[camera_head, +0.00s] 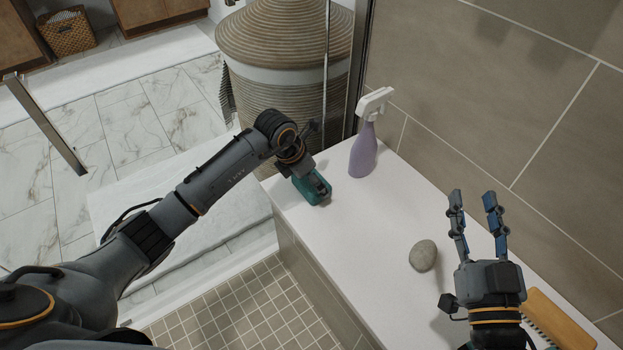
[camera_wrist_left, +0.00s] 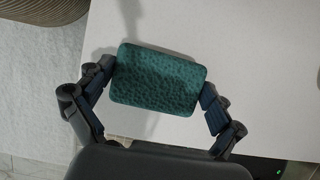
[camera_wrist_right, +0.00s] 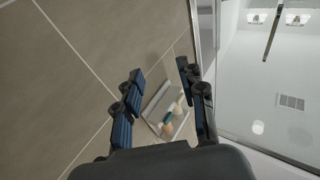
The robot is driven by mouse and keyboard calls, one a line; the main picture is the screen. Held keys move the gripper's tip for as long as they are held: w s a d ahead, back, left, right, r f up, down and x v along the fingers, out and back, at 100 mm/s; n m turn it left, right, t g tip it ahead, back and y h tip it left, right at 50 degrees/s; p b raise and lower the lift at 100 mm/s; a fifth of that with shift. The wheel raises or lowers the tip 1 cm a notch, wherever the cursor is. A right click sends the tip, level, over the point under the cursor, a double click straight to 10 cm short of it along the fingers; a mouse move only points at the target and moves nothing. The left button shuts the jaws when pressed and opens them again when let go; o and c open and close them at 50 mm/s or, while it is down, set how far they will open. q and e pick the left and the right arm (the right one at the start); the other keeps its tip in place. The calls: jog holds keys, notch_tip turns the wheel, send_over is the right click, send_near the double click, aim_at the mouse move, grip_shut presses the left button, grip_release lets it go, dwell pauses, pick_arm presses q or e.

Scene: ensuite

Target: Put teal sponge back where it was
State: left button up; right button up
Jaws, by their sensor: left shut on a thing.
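The teal sponge (camera_head: 313,187) is at the far left end of the white bench (camera_head: 375,215). My left gripper (camera_head: 305,180) is shut on it from above. In the left wrist view the sponge (camera_wrist_left: 157,78) sits between both fingers, held by its two short ends, over the white bench top. I cannot tell whether its underside touches the bench. My right gripper (camera_head: 475,210) is raised over the right part of the bench, fingers apart, with nothing between them. The right wrist view also shows its fingers (camera_wrist_right: 158,95) apart and empty.
A purple spray bottle (camera_head: 364,150) with a white head stands just right of the sponge. A grey stone (camera_head: 423,255) lies mid-bench, and a wooden brush (camera_head: 558,322) lies near my right gripper. A ribbed basket (camera_head: 285,70) stands behind the bench's far end. The tiled wall (camera_head: 480,100) bounds the right.

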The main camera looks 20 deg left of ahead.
pick_arm(q)
jog(key=shift+f, duration=0.1)
jog(key=o, duration=0.7)
